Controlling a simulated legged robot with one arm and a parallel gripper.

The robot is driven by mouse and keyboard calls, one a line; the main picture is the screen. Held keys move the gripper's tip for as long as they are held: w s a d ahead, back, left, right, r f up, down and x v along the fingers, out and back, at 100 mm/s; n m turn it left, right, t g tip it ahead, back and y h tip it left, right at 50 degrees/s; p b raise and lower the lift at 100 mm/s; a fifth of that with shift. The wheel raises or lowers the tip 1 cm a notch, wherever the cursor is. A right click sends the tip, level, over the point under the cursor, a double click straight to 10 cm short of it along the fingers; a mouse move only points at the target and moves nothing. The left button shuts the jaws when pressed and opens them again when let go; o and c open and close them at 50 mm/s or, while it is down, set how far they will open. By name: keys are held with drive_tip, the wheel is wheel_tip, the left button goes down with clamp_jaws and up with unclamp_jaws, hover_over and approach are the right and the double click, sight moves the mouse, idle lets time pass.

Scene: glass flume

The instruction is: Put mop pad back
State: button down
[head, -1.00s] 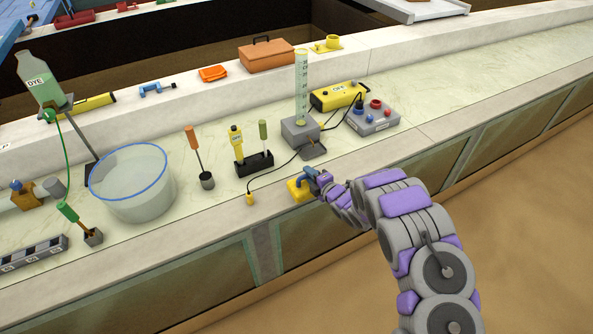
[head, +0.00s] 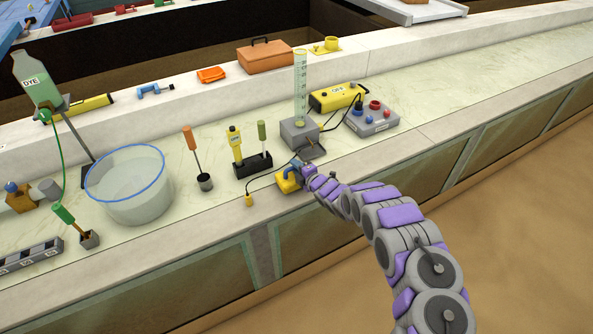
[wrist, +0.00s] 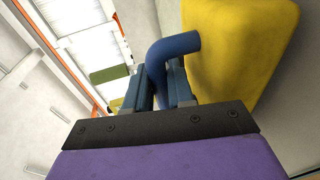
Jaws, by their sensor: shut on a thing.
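The mop pad is a yellow block (head: 286,184) with a blue bent handle (head: 293,168), at the counter's front ledge in the head view. In the wrist view the yellow pad (wrist: 250,45) fills the upper right and its blue handle (wrist: 172,46) curves into the jaws. My gripper (head: 304,171) is shut on the blue handle, reaching in from the right; its fingers show in the wrist view (wrist: 160,88). I cannot tell whether the pad touches the counter. Its underside is hidden.
A black cable with a yellow probe (head: 249,200) lies just left of the pad. A grey base with a measuring cylinder (head: 300,85) stands behind it. The counter at right (head: 470,95) is clear.

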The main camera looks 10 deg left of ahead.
drive_tip(key=shift+a+f, duration=0.2)
drive_tip(key=shift+f, duration=0.4)
drive_tip(key=c, duration=1.2)
unclamp_jaws()
drive_tip(key=shift+d, duration=0.2)
drive_tip(key=shift+o, duration=1.1)
drive_tip(key=shift+a, duration=0.1)
drive_tip(key=shift+r, duration=0.1)
drive_tip(key=p+v, duration=0.1)
drive_tip(key=v, duration=1.1)
drive_tip(key=shift+p, duration=0.3)
